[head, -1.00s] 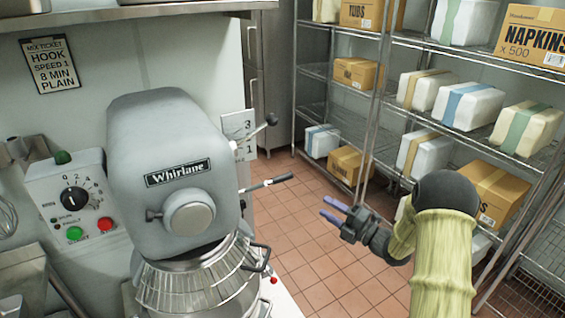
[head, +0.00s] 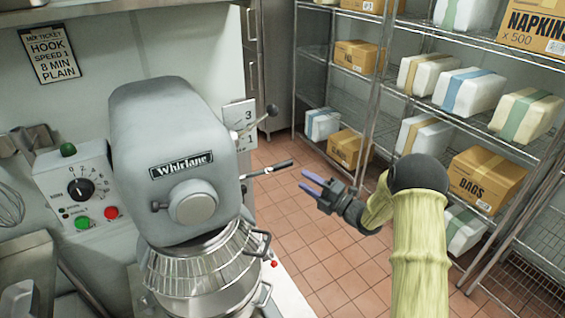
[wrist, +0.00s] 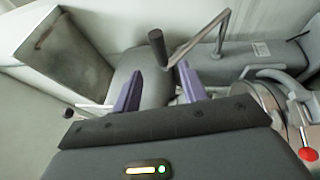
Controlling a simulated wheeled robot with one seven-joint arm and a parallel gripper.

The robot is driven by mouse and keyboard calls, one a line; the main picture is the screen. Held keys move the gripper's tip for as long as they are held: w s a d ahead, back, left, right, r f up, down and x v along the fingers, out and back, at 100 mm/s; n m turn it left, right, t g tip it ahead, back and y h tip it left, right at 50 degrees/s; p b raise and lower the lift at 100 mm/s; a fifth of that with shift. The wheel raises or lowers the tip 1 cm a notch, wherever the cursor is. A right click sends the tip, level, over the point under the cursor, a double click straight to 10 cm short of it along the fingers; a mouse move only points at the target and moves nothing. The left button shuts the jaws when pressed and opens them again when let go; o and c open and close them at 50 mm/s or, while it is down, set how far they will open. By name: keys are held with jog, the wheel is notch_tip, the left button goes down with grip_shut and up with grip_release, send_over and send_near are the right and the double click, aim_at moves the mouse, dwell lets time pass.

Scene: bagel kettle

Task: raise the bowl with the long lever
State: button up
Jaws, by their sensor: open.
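The grey mixer (head: 180,150) stands at left centre in the head view. Its metal bowl (head: 222,296) sits under the wire guard and mixer head, partly cut off by the frame's bottom. The long lever (head: 279,168) sticks out from the mixer's right side, with a black grip at its end. My gripper (head: 306,182) is open and empty, just right of and below the grip in the head view. In the wrist view the black grip (wrist: 158,48) appears between and beyond the purple fingertips (wrist: 158,78), apparently not touched.
A shorter lever with a black ball knob (head: 271,111) sits above the long lever, by the 3/1 plate. A red knob (head: 274,264) is beside the bowl. Shelving with boxes (head: 485,176) stands at right. Tiled floor (head: 315,245) is clear between.

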aim_at(282, 166)
jog(key=p+x, duration=0.3)
jog(key=x, duration=0.7)
grip_shut()
